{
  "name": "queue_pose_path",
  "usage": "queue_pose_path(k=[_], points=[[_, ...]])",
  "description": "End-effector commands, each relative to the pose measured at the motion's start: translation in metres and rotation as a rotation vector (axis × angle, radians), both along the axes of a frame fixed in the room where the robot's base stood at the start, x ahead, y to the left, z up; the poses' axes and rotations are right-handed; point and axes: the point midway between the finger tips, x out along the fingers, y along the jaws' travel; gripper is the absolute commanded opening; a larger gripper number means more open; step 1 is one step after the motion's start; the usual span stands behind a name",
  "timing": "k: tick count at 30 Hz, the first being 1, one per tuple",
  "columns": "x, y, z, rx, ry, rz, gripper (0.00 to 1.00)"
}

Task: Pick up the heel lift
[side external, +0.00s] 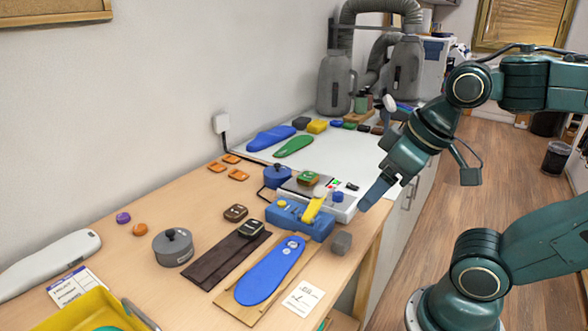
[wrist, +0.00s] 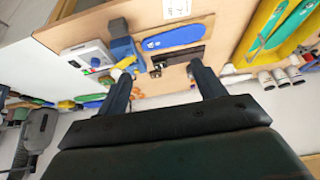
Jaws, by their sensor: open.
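Several small pads could be the heel lift, and I cannot tell for sure which one it is. A brown pad (side external: 235,212) and a dark pad with a greenish top (side external: 250,229) lie near the dark brown strip (side external: 222,262). Three orange pads (side external: 231,159) lie further back, and a green-topped piece (side external: 308,178) rests on the grey device. My gripper (side external: 370,196) is open and empty, raised by the right edge of the bench. In the wrist view its two fingers (wrist: 160,70) are spread wide, with nothing between them.
A blue insole (side external: 270,271) lies on a wooden board at the front. A blue fixture (side external: 300,218) with a yellow lever, a grey cube (side external: 341,243) and a grey device (side external: 340,205) stand near the bench's right edge. A lidded grey pot (side external: 173,247) stands left. Bare bench shows between.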

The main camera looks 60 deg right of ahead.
Motion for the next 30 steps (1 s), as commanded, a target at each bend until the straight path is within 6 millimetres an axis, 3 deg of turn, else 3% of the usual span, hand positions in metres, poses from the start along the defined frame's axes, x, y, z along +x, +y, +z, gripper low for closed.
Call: queue_pose_path(k=[2, 3, 17, 23, 30], points=[[0.0, 0.0, 0.0, 0.0, 0.0, 0.0, 0.69], [0.0, 0.0, 0.0, 0.0, 0.0, 0.0, 0.74], [0.007, -0.002, 0.005, 0.009, 0.01, -0.029, 0.74], [0.03, -0.01, 0.02, 0.039, 0.042, -0.124, 0.74], [0.074, -0.029, 0.041, 0.096, 0.099, -0.304, 0.74]])
